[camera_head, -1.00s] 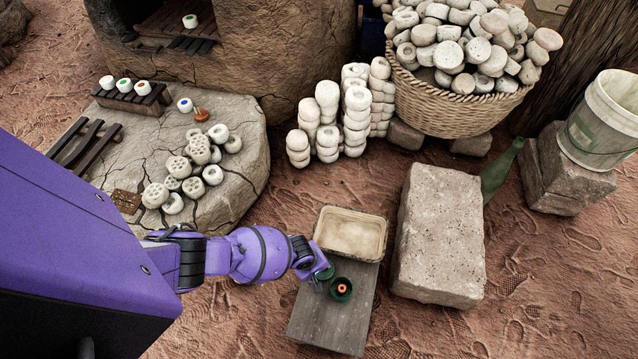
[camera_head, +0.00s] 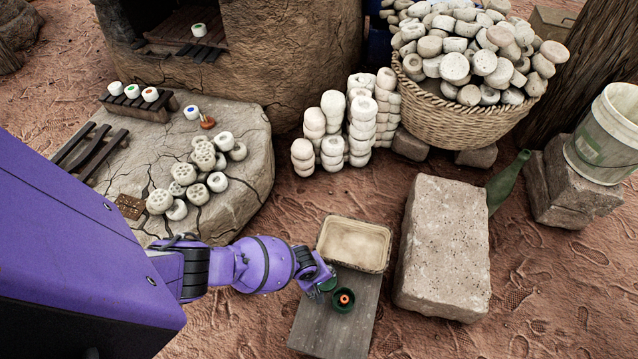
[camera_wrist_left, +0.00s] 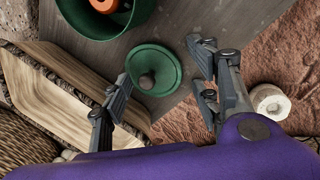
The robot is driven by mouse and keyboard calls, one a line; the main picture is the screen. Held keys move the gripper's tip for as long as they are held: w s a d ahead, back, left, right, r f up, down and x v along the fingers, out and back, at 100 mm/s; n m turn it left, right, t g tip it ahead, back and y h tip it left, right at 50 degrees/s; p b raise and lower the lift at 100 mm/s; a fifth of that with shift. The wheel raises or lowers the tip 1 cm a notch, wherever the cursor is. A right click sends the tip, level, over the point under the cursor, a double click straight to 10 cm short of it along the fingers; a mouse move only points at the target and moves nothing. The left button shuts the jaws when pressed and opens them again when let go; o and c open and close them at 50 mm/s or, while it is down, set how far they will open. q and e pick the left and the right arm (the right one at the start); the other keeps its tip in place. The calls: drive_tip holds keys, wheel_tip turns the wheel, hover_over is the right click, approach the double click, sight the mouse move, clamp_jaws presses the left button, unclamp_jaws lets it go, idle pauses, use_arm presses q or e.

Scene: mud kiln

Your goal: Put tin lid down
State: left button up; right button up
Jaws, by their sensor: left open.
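The green tin lid (camera_wrist_left: 153,70) has a dark round knob and lies face up on the grey wooden board (camera_wrist_left: 185,20). It sits beside the green tin (camera_head: 343,299), not on it. The tin is open and has an orange object (camera_head: 344,298) inside. My left gripper (camera_wrist_left: 162,72) is open above the lid, with fingers on both sides of it, apart from the knob. In the head view, my left gripper (camera_head: 324,286) partly hides the lid. My right gripper is in neither view.
A shallow tan tray (camera_head: 354,245) stands at the board's far end. A large stone block (camera_head: 443,250) stands right of the board. The near part of the board is bare. A stone slab (camera_head: 240,165) with several small pots lies at the left.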

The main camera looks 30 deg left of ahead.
use_arm(q)
drive_tip(key=p+v, duration=0.6)
drive_tip(key=v, duration=0.6)
drive_tip(key=shift+r, duration=0.3)
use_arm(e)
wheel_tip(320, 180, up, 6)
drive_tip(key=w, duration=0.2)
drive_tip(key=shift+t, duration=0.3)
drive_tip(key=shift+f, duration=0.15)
use_arm(q)
drive_tip(key=s+d+r+m+t+h, duration=0.1)
drive_tip(key=s+d+m, duration=0.2)
drive_tip(key=s+d, duration=0.3)
drive_tip(key=s+d+r+m+h, duration=0.1)
drive_tip(key=s+d+m, duration=0.25)
drive_tip(key=s, duration=0.55)
drive_tip(key=s+a+r+m+t+y, duration=0.1)
drive_tip(key=s+a+r+m, duration=0.2)
drive_tip(key=r, duration=0.4)
drive_tip(key=s+a+r+m+t+y, duration=0.2)
drive_tip(key=s+a+r+m, duration=0.1)
drive_tip(key=s+a+r, duration=0.2)
wheel_tip(320, 180, up, 2)
drive_tip(key=s, duration=0.2)
drive_tip(key=shift+s+m+t, duration=0.3)
drive_tip(key=shift+s+m, duration=0.05)
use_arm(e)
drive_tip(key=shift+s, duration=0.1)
use_arm(q)
drive_tip(key=shift+r, duration=0.1)
